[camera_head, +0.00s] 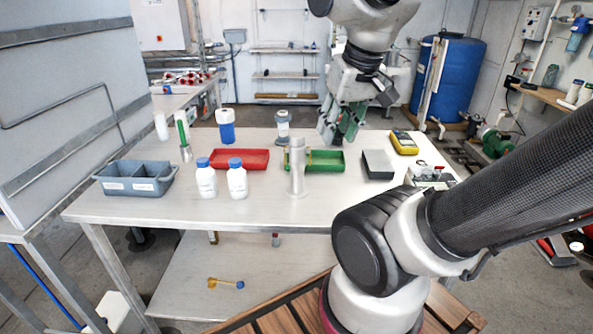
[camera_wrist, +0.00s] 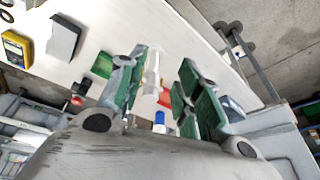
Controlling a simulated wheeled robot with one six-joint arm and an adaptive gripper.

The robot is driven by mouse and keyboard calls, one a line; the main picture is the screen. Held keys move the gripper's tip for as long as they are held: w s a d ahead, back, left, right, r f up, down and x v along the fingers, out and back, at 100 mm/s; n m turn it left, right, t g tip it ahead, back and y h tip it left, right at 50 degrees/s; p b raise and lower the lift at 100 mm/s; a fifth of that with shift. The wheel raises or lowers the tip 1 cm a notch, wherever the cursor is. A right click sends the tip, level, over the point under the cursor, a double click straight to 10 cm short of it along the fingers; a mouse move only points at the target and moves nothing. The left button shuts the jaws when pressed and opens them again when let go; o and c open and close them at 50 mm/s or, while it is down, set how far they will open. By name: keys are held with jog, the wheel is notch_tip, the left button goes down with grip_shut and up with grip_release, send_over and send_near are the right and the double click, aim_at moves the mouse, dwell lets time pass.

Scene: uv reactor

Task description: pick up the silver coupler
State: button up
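The silver coupler, which I take to be the upright silver cylinder (camera_head: 297,172), stands on the table in front of the green tray (camera_head: 328,162). In the wrist view, a pale upright cylinder (camera_wrist: 152,72) that looks like it shows between the fingers, partly behind the left one. My gripper (camera_head: 341,132) points down above the back of the table, behind and right of the cylinder in the head view. In the wrist view my gripper (camera_wrist: 165,75) has its green-padded fingers wide apart, with nothing held.
White bottles with blue caps (camera_head: 237,180) and a red tray (camera_head: 240,158) stand left of the cylinder. A grey bin (camera_head: 136,178) is at the left end. A grey-black box (camera_head: 377,165) and yellow meter (camera_head: 404,142) are right. The table's front strip is mostly clear.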

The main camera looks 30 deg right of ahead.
jog(key=o, duration=0.6)
jog(key=w+m, duration=0.2)
jog(key=w, duration=0.1)
jog(key=w+m+g, duration=0.1)
jog(key=w+m, duration=0.2)
jog(key=w+f+m+g, duration=0.1)
jog(key=w+m, duration=0.1)
jog(key=m, duration=0.1)
jog(key=shift+w+d+h, duration=0.1)
jog(key=shift+w+h, duration=0.3)
jog(key=shift+c, duration=0.2)
jog(key=m+g, duration=0.2)
jog(key=m, duration=0.8)
send_over(298, 150)
jog(key=w, duration=0.3)
jog(key=shift+h, duration=0.4)
notch_tip(298, 150, down, 5)
jog(key=shift+s+r, duration=0.1)
jog(key=shift+s, duration=0.05)
jog(key=shift+f, duration=0.35)
jog(key=f, duration=0.4)
jog(key=d+f, duration=0.1)
jog(key=f, duration=0.2)
jog(key=shift+s, duration=0.3)
